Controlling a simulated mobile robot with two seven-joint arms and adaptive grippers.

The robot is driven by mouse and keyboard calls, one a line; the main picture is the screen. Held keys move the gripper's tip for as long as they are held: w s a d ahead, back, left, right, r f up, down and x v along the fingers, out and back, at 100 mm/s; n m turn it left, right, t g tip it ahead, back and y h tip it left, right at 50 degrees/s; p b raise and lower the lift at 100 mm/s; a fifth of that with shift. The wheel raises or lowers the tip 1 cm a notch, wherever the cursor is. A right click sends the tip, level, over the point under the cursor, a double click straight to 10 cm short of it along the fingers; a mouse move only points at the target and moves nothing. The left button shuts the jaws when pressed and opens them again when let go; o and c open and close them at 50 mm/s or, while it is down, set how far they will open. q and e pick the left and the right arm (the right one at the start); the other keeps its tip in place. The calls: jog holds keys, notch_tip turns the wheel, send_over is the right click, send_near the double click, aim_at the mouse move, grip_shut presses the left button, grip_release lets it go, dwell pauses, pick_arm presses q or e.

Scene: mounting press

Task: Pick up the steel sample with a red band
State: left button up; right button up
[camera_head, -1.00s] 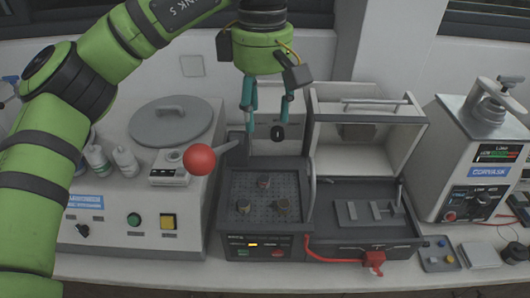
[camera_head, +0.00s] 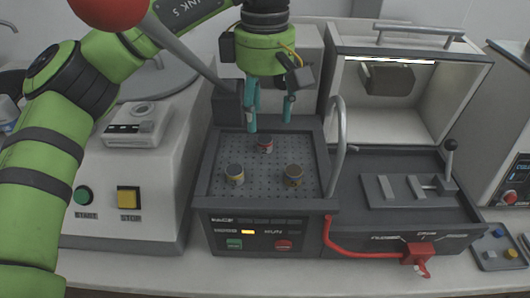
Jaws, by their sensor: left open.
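The steel sample with a red band (camera_head: 265,145) stands upright near the back middle of the dark perforated plate. Two other short steel samples stand nearer the front: one with a yellowish band (camera_head: 235,174) at left and one with a brownish or dull yellow band (camera_head: 293,175) at right. My left gripper (camera_head: 270,121) is open and empty, teal fingers pointing down, above and seemingly a little behind the red-banded sample. The fingers look apart from it; the exact height gap is hard to judge. My right gripper is not in view.
A red ball on a grey lever (camera_head: 185,48) rises left of the gripper. A curved grey handle (camera_head: 338,140) stands at the plate's right edge. The lit open chamber (camera_head: 455,100) and a tray with a black-knobbed lever (camera_head: 449,160) are right. The front of the perforated plate (camera_head: 265,188) is clear.

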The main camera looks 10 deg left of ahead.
aim_at(265, 139)
pick_arm(q)
jog(key=shift+w+f+p, duration=0.1)
jog(key=shift+f+p, duration=0.2)
jog(key=shift+f, duration=0.55)
jog(key=f, duration=0.1)
jog(key=f+p, duration=0.1)
jog(key=f, duration=0.1)
jog(key=shift+w+a+f, duration=0.15)
jog(key=shift+w+f, duration=0.15)
jog(key=shift+w, duration=0.05)
jog(key=shift+f, duration=0.5)
grip_shut()
